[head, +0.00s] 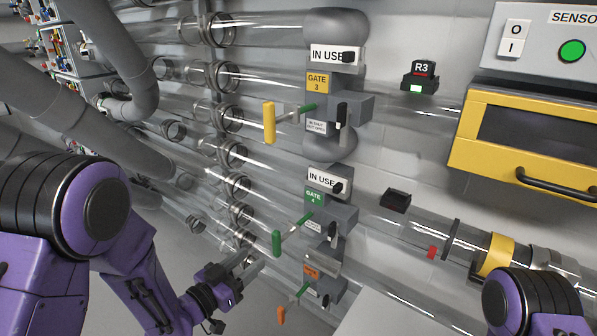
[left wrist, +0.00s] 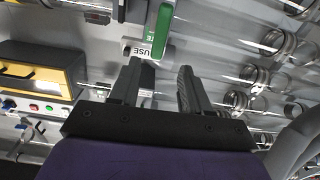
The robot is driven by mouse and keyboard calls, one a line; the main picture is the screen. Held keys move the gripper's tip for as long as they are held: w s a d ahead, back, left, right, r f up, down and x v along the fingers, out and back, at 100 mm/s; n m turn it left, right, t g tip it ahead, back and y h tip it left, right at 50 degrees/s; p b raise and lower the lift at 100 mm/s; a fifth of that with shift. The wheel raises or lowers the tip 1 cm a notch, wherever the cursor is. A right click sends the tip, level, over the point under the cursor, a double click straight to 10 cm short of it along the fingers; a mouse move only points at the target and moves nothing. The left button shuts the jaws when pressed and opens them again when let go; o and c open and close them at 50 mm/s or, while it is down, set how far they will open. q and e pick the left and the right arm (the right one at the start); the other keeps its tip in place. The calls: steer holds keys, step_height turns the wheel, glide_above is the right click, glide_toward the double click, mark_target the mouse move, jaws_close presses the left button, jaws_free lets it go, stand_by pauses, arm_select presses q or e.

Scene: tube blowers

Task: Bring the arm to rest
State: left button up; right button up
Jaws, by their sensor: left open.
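My left gripper (head: 250,263) is open, below and left of the green handle (head: 276,243) of gate 4. The left wrist view shows the two fingers of my left gripper (left wrist: 158,72) apart with nothing between them; the green handle (left wrist: 164,32) lies beyond the fingertips, and I cannot tell the exact gap. My left arm (head: 140,285) reaches in from the left, bent at a large joint. Part of my right arm (head: 525,305) shows at the lower right; its gripper is out of view.
Clear tubes run across the wall behind my left gripper. A yellow handle (head: 269,122) hangs above, and an orange handle (head: 281,315) sits below. A yellow-framed box (head: 470,140) is at the right. Grey pipes (head: 60,115) fill the upper left.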

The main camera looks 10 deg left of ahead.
arm_select(q)
steer(key=s+a+f+n+g+y, duration=0.3)
steer(key=s+a+f+n+y, duration=0.25)
steer(key=f, duration=0.45)
steer(key=s+a+f+n+g+y, duration=0.35)
steer(key=s+f+n+y, duration=0.2)
steer(key=f, duration=0.35)
steer(key=s+a+f+g, duration=0.1)
steer(key=s+f+g, duration=0.1)
steer(key=s, duration=0.4)
steer(key=s+a+f+g, duration=0.1)
steer(key=s+f+g, duration=0.1)
steer(key=s+f, duration=0.2)
steer(key=s+f+n+g+y, duration=0.1)
steer(key=s+f+g, duration=0.1)
steer(key=s, duration=0.7)
steer(key=shift+s+a+f, duration=0.4)
steer(key=shift+f, duration=0.35)
